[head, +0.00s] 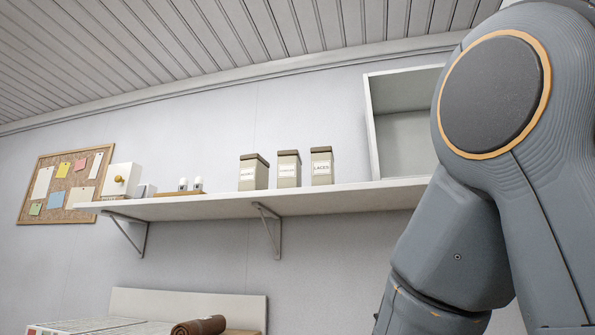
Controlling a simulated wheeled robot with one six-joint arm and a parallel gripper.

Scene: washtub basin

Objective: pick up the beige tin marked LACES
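The beige tin marked LACES (322,168) stands upright on the white wall shelf (330,197). It has a brown lid and a white label, and is the rightmost of three similar tins. The middle tin (288,171) and the left tin (253,174) stand to its left, with small gaps between; their labels are too small to read surely. My arm fills the right side of the head view, and my gripper is out of view.
A white open box (404,137) stands on the shelf right of the tins, partly behind my arm. Shelf brackets (268,228) hang below. A brown roll (198,326) lies lower down.

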